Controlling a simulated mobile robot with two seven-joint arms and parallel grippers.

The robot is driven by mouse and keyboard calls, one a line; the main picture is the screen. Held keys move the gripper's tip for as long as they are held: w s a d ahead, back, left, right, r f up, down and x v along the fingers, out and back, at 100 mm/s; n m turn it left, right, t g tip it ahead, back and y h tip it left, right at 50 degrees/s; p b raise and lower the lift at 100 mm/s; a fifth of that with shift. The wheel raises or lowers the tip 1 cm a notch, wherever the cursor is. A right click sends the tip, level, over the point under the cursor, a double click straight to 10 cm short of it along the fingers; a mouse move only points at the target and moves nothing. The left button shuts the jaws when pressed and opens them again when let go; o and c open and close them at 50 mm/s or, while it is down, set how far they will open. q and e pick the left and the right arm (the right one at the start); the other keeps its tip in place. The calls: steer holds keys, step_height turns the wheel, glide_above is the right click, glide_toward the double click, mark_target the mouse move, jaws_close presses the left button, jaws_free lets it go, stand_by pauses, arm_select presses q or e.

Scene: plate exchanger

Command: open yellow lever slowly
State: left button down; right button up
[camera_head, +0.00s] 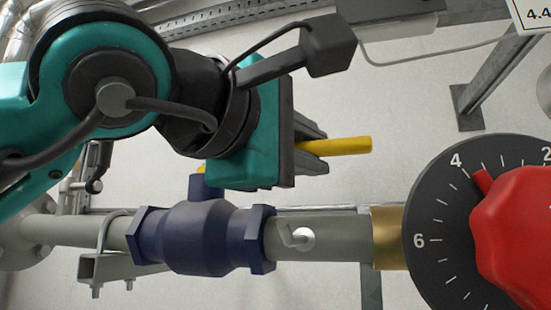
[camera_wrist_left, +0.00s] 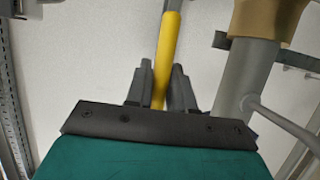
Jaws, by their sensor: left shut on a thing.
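The yellow lever (camera_head: 345,146) belongs to the dark blue valve (camera_head: 205,238) on the grey pipe. It lies nearly along the pipe, slightly above it, with its free end pointing right. My left gripper (camera_head: 318,150) is shut on the lever, and its teal and black body hides the lever's middle. In the left wrist view the yellow lever (camera_wrist_left: 166,55) runs up from between the two dark fingers (camera_wrist_left: 160,88). A small bit of yellow shows left of the gripper, near the valve stem. My right gripper is not in view.
A red knob (camera_head: 515,235) on a black numbered dial (camera_head: 435,215) stands at the right. Metal rails cross the top. Bare wall lies behind the lever.

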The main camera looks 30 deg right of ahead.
arm_select(q)
steer(key=c, duration=1.1)
jaws_free()
steer(key=shift+w, duration=0.1)
steer(key=shift+o, duration=0.2)
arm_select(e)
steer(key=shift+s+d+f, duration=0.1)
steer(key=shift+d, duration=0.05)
